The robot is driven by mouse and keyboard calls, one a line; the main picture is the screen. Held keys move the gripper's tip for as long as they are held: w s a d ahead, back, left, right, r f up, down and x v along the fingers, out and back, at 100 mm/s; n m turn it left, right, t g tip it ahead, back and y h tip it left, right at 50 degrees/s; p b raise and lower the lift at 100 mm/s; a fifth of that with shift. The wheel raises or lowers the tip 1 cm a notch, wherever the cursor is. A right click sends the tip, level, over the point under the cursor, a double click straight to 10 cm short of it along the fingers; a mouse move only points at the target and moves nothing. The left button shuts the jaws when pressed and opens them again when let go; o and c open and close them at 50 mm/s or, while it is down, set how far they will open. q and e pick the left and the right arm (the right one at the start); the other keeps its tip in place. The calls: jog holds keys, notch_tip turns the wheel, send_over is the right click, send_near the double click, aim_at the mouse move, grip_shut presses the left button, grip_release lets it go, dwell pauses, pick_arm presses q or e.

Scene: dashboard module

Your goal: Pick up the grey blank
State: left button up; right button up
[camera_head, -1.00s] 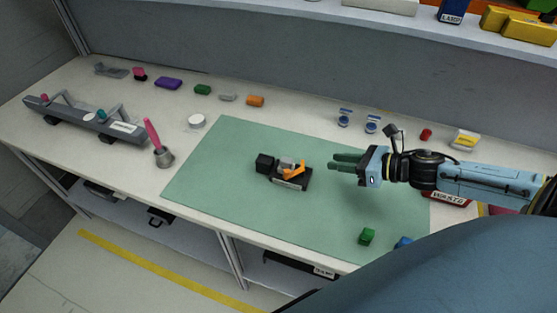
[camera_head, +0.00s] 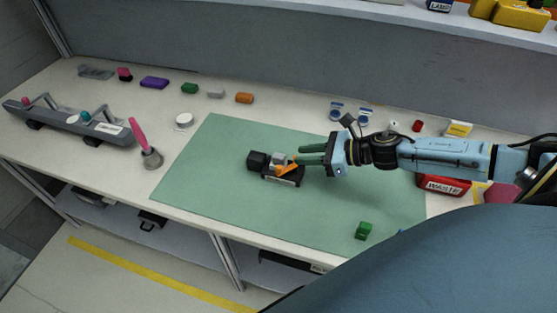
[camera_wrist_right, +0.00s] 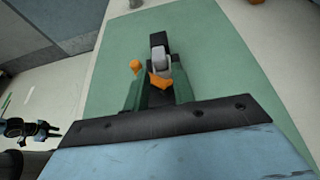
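A small grey block (camera_head: 279,158), which looks like the grey blank, sits in a black fixture (camera_head: 285,180) with an orange clamp part (camera_head: 287,169) on the green mat. The wrist view also shows the grey block (camera_wrist_right: 161,62), with the orange part (camera_wrist_right: 160,81) on its near side. My right gripper (camera_head: 313,153) is open, its green fingers pointing left at the fixture. In the right wrist view its fingers (camera_wrist_right: 158,95) are apart, with nothing visibly gripped. A small dark gripper (camera_wrist_right: 42,131), probably my left one, shows at the left; its opening is unclear.
Another light grey block (camera_head: 216,94) lies in the back row between green (camera_head: 189,88) and orange (camera_head: 244,98) blocks. A green block (camera_head: 363,231) is on the mat's near right. The mat's left part (camera_head: 205,180) is clear.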

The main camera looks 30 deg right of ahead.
aim_at(284, 157)
jog(key=shift+p+x, duration=0.4)
jog(key=shift+x, duration=2.55)
jog(key=shift+c, duration=0.3)
grip_shut()
